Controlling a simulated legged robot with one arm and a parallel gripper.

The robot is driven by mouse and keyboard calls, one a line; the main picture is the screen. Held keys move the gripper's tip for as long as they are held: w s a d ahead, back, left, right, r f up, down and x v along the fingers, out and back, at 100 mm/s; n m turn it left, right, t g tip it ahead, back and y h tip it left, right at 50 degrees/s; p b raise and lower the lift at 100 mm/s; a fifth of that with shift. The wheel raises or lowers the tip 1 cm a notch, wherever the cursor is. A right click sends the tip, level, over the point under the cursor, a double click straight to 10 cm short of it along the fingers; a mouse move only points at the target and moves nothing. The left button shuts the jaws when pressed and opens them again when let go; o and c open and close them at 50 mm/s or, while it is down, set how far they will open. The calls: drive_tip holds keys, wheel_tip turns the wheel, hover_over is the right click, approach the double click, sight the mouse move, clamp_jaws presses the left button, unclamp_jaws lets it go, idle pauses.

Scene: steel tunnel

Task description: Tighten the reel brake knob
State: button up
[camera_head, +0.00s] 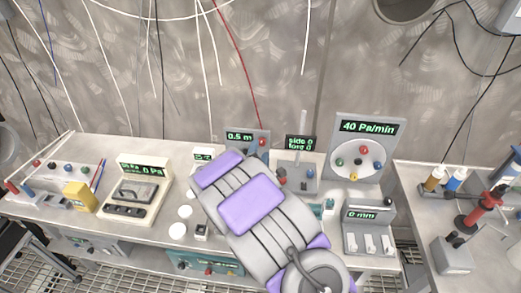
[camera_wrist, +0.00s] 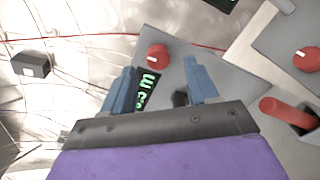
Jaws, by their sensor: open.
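A red knob (camera_wrist: 157,57) with a white mark sits on a grey panel in the wrist view, beside a green-lit display (camera_wrist: 147,88). In the head view a grey unit (camera_head: 238,140) reads "0.5 m" and has a red knob (camera_head: 262,142) at its right, where a red cable comes down. I take this to be the reel unit. My gripper (camera_wrist: 160,85) is open, its two blue fingers apart and empty. The knob shows just beyond the fingertips, between them in the picture; I see no contact.
Another red knob (camera_wrist: 307,59) and a thick red handle (camera_wrist: 288,112) are at the right of the wrist view. In the head view a "40 Pa/min" panel (camera_head: 367,126) stands right of the arm, and a yellow block (camera_head: 79,196) sits at left. Thin cables hang behind the bench.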

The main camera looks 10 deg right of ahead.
sight(261, 144)
drive_tip(key=shift+x, duration=1.7)
drive_tip(key=shift+a, duration=0.2)
drive_tip(key=shift+c, duration=0.3)
drive_tip(key=c, duration=1)
